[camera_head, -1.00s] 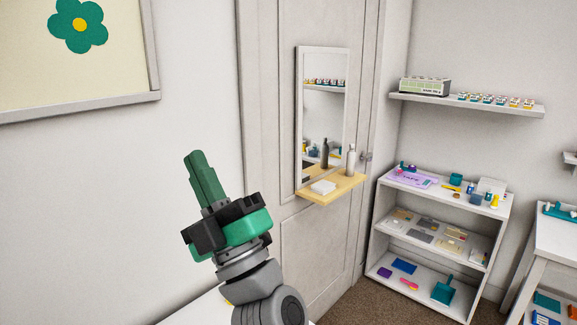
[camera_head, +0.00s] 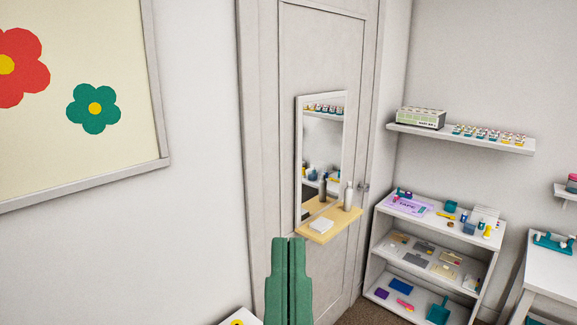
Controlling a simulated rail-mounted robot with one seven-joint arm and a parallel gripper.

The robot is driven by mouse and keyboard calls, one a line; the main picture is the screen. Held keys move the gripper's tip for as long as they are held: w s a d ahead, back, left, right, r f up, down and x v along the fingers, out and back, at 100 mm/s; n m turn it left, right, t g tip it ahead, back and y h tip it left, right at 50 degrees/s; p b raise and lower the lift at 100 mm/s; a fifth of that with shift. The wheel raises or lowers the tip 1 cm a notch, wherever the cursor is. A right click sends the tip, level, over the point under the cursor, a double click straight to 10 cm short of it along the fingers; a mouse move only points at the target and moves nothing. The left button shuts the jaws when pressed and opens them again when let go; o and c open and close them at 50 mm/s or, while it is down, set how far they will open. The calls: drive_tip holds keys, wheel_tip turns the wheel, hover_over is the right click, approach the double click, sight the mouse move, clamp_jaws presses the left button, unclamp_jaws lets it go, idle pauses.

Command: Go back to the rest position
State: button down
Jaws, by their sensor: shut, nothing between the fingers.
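My gripper (camera_head: 289,242) shows at the bottom centre in the head view. Its green fingers point up and lie together with only a thin line between them. They hold nothing. The gripper is in front of the closet door, below and left of the small yellow shelf under the mirror, and looks apart from both. The rest of my arm is below the picture's edge.
A mirror (camera_head: 323,150) hangs on the door (camera_head: 290,65), with a yellow shelf (camera_head: 318,237) holding a white block and a bottle (camera_head: 348,196). A stocked shelf unit (camera_head: 377,240) and a wall shelf (camera_head: 470,139) stand right. A flower picture (camera_head: 95,109) hangs left.

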wheel_tip(320, 180, up, 23)
drive_tip(key=p, duration=1.9)
drive_tip(key=shift+a, duration=0.15)
